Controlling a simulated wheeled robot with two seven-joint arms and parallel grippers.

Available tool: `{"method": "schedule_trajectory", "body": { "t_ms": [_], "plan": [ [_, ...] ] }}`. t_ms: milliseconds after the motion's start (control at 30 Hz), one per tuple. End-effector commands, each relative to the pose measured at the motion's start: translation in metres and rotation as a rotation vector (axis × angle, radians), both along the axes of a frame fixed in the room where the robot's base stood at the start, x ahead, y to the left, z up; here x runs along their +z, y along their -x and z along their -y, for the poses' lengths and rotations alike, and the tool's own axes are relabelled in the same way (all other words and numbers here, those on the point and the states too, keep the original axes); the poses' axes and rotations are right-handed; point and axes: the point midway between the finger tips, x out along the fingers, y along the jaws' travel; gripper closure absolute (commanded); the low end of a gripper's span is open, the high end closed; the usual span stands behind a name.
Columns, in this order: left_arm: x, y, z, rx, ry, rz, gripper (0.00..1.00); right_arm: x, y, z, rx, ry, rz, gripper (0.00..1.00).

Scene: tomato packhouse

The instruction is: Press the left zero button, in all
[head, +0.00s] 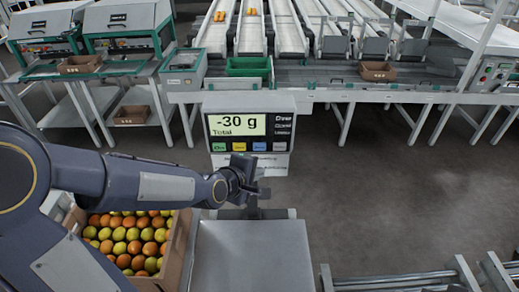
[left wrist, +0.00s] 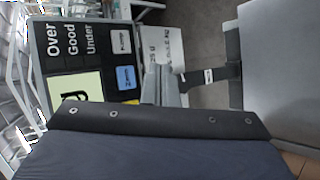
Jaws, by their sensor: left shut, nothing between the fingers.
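The scale's display head (head: 250,104) stands upright behind the weighing plate (head: 250,255) and reads -30 g, Total. Below the screen is a row of green, yellow, blue and grey buttons. The blue zero button (head: 260,146) is second from the right; it also shows in the left wrist view (left wrist: 126,77). My left gripper (head: 262,190) is shut and empty, just below and in front of the button row. In the left wrist view its fingers (left wrist: 168,80) are beside the blue button, apart from it in the picture. My right gripper is not in view.
A box (head: 174,252) of red and yellow-green tomatoes stands left of the plate, under my left arm. Behind are a sorting line with a green crate (head: 250,67) and brown cartons (head: 378,71). Metal rails (head: 420,279) lie at bottom right. The floor between is clear.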

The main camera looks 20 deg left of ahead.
Motion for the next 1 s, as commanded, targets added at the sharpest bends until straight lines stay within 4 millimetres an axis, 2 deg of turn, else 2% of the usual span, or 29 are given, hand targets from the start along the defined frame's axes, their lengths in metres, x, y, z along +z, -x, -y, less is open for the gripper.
{"method": "schedule_trajectory", "body": {
  "t_ms": [200, 400, 600, 1000],
  "plan": [
    [-0.005, -0.032, -0.01, 0.003, -0.001, 0.001, 1.0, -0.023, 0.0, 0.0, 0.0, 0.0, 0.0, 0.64],
    [-0.005, -0.053, -0.016, 0.002, -0.001, 0.001, 1.0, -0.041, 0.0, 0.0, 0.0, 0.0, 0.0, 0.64],
    [-0.002, -0.062, -0.019, 0.002, -0.001, -0.001, 1.0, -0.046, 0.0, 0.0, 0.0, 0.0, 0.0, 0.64],
    [0.0, -0.062, -0.019, 0.0, -0.002, -0.002, 1.0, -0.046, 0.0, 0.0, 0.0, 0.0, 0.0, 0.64]
  ]
}}
